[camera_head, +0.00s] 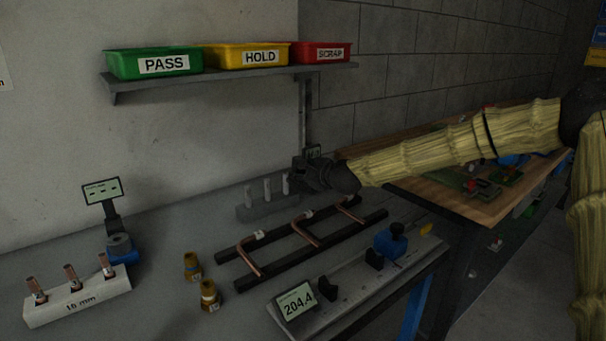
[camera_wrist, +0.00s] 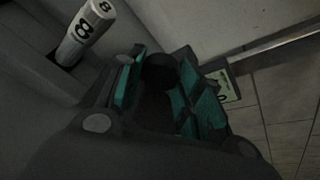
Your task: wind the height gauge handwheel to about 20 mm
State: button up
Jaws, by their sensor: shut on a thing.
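My gripper (camera_head: 300,168) is at the back of the bench, beside the wall corner. The height gauge shows only as a small dark display (camera_head: 313,151) behind it; the rest is hidden by my gripper and arm. In the wrist view, the teal-padded fingers of my gripper (camera_wrist: 158,92) are closed around a dark round part that appears to be the handwheel (camera_wrist: 159,70). Part of a pale display (camera_wrist: 225,85) shows just right of the fingers; its reading cannot be made out.
A block (camera_head: 262,208) with pale pins stands close left of my gripper; one pin marked 8 (camera_wrist: 85,32) is near the fingers. Bent copper tubes lie on a black rack (camera_head: 280,262). A shelf (camera_head: 220,78) with green, yellow and red bins hangs above. A gauge display reads 204.4 (camera_head: 296,300).

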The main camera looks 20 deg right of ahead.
jog(key=n+t+h+b, duration=0.1)
jog(key=n, duration=0.1)
jog(key=n+h+b, duration=0.1)
jog(key=n+b, duration=0.1)
jog(key=n, duration=0.1)
jog(key=shift+a+f+t, duration=0.1)
jog(key=shift+f+t, duration=0.1)
jog(key=shift+t, duration=0.2)
jog(key=n+t+h+b, duration=0.1)
jog(key=n+b, duration=0.1)
jog(key=n, duration=0.1)
jog(key=shift+a, duration=0.1)
jog(key=shift+n+t+b, duration=0.7)
jog(key=shift+n+b, duration=0.25)
jog(key=shift+n, duration=0.65)
jog(key=shift+s, duration=0.1)
jog(key=o, duration=1)
jog(key=shift+r, duration=0.1)
